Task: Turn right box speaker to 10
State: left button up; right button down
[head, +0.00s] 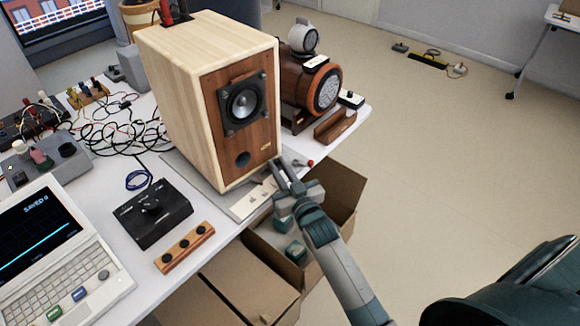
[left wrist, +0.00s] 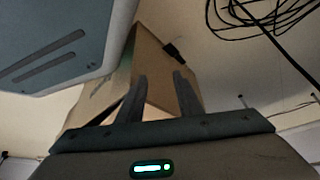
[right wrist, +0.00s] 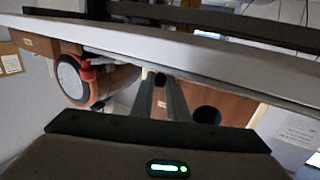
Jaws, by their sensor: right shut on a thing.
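The box speaker (head: 225,110) has pale wood sides and a brown front with a black driver. It stands on the white table. My right gripper (head: 284,178) is at the lower right of its front, by the table edge. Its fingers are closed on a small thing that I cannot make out. They show in front of the brown speaker front in the right wrist view (right wrist: 161,85). A white label strip (head: 253,198) lies below the speaker. No readable 10 setting shows. My left gripper (left wrist: 160,95) is open and empty, with cardboard beyond it. The head view does not show it.
A black box with a dial (head: 150,212), a laptop (head: 60,250) and tangled cables (head: 120,130) are on the left. A red-tipped part (head: 309,163) and a round orange-brown speaker (head: 322,90) are on the right. Open cardboard boxes (head: 345,188) stand below the edge.

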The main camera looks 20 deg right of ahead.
jog(key=shift+s+a+m+h, duration=0.3)
jog(key=shift+a+h, duration=0.15)
jog(key=shift+h, duration=0.05)
jog(key=shift+s+a+p, duration=0.1)
jog(key=shift+a+p, duration=0.05)
jog(key=shift+p, duration=0.15)
jog(key=c, duration=1.7)
grip_release()
pick_arm(q)
jog(key=shift+w+d+r+t, duration=0.3)
jog(key=shift+w+d, duration=0.1)
jog(key=shift+d, duration=0.1)
jog(key=shift+s, duration=0.1)
jog(key=shift+s, duration=0.1)
